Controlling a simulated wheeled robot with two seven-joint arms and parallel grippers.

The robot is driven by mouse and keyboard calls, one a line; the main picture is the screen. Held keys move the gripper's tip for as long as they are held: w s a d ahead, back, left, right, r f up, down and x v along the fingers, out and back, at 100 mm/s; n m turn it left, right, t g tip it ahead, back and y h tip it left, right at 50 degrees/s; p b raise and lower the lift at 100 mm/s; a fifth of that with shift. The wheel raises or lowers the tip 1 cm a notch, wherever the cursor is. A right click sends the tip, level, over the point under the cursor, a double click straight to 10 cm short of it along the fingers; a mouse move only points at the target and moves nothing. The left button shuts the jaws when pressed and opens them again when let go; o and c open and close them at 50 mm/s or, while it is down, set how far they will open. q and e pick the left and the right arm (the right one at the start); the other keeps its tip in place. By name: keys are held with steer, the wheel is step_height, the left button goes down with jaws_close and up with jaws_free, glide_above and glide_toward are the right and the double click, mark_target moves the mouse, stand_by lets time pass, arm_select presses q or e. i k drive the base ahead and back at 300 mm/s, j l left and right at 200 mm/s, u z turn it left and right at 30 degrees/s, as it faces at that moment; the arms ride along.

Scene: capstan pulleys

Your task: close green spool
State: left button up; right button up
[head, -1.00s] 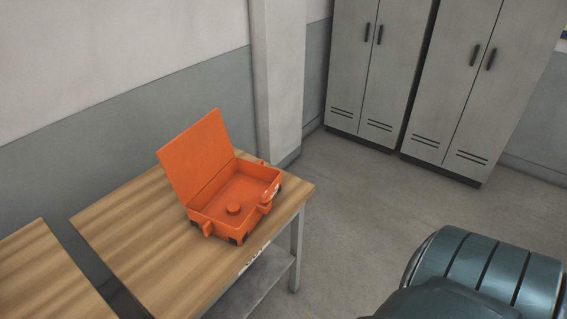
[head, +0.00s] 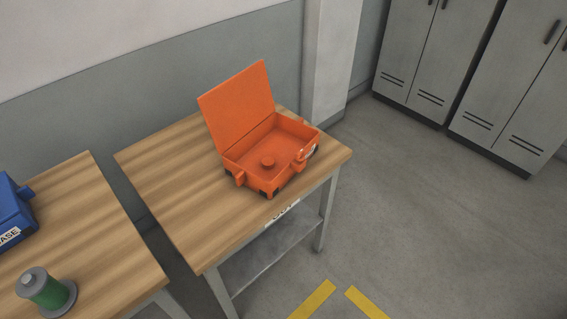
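A green spool (head: 47,290) with grey end flanges stands upright on the left wooden table (head: 100,225), near the lower left of the head view. An orange case (head: 262,160) sits on the right wooden table (head: 180,190). Its lid (head: 238,105) stands open, leaning back toward the wall. Neither of my grippers shows in the head view.
A blue case (head: 12,215) with a label stands on the left table, cut off by the picture edge. A gap separates the two tables. Grey lockers (head: 440,60) stand at the back right. Open floor with yellow marks (head: 314,300) lies right of the tables.

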mark_target(54, 298)
steer(key=u, duration=1.8)
steer(key=k+l, duration=0.1)
steer(key=l, duration=1)
steer(key=k+l, duration=0.15)
steer(key=l, duration=0.9)
steer(key=k+l, duration=0.15)
steer(key=l, duration=0.4)
